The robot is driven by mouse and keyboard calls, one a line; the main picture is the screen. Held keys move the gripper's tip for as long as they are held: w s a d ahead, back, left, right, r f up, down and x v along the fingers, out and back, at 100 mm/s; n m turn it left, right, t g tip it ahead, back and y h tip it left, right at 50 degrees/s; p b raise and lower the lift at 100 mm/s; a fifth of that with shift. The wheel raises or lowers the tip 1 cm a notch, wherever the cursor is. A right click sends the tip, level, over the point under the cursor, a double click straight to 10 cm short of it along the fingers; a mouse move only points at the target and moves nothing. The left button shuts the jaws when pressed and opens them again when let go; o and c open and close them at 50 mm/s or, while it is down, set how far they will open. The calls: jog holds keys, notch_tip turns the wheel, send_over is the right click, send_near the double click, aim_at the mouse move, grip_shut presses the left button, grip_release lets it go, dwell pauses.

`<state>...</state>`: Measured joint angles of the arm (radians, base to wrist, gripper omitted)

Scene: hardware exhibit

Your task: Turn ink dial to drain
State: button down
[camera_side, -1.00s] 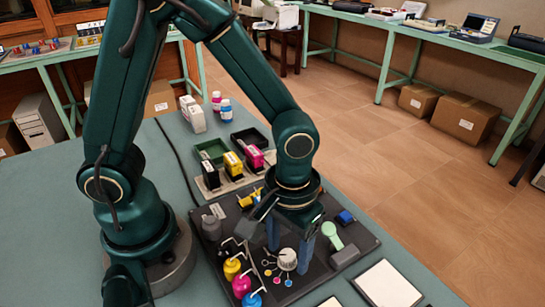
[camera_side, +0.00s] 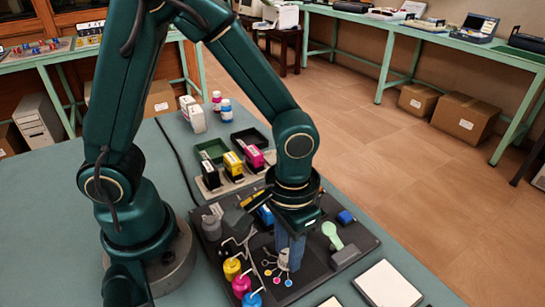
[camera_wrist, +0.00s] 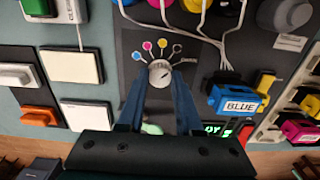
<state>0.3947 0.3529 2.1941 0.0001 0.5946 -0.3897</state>
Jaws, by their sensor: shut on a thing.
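The ink dial (camera_wrist: 159,73) is a pale round knob on a dark panel.
Yellow, magenta and blue (camera_side: 251,299) ink bottles with tubes stand left of the dial. A blue cartridge labelled BLUE (camera_wrist: 235,103) lies close by. White pads (camera_side: 387,284) lie at the front right.

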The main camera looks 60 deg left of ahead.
aim_at(287, 254)
jog(key=shift+m, duration=1.5)
jog(key=c, duration=0.6)
grip_release()
jog(key=shift+r, duration=2.6)
